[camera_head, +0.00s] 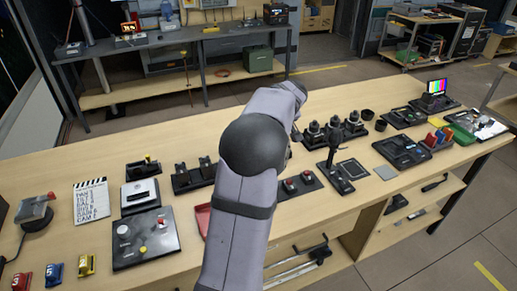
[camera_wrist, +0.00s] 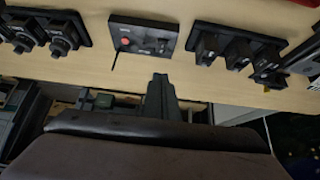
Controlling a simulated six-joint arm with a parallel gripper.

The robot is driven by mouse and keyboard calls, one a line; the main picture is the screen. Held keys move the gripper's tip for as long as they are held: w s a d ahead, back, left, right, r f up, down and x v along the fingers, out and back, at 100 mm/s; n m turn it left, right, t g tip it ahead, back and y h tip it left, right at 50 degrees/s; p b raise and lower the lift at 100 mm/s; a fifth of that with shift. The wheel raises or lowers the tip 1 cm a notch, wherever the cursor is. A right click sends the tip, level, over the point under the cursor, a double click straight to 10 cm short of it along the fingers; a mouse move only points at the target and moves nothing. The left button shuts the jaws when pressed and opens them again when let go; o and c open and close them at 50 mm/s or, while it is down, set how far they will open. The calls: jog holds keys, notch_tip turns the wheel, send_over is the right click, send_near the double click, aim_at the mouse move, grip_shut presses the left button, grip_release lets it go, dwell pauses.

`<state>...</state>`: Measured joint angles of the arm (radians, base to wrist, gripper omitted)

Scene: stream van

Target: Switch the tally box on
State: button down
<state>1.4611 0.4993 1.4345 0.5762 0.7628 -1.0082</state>
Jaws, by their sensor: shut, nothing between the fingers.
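A small dark panel box (camera_wrist: 128,44) with a red round piece and small dark controls lies on the wooden bench in the wrist view. It looks like the tally box, but its label is too small to read. I cannot tell the switch position or whether the red piece is lit. My gripper (camera_wrist: 160,80) is shut and empty; in the picture its tips are just below the panel, apart from it. In the head view my arm hides the gripper and, it seems, this panel.
In the wrist view, black knobbed units (camera_wrist: 63,38) flank the panel on the left and black block-shaped units (camera_wrist: 238,50) on the right.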

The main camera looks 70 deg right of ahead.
jog(key=p+x, duration=0.4)
jog(key=x, duration=0.5)
jog(key=shift+w+d+f, duration=0.15)
jog(key=shift+w+f, duration=0.1)
notch_tip(320, 180, down, 2)
jog(key=shift+s+f+p, duration=0.1)
jog(key=shift+f+p, duration=0.05)
jog(key=shift+p, duration=0.3)
jog(key=shift+s+f, duration=0.1)
jog(key=shift+f, duration=0.9)
jog(key=shift+f, duration=0.1)
jog(key=shift+s+a+f+b, duration=0.15)
jog(key=shift+f+b, duration=0.3)
jog(key=shift+b, duration=0.55)
jog(key=shift+a+b, duration=0.1)
jog(key=shift+b, duration=0.25)
jog(key=shift+r+p, duration=0.2)
jog(key=shift+p, duration=0.15)
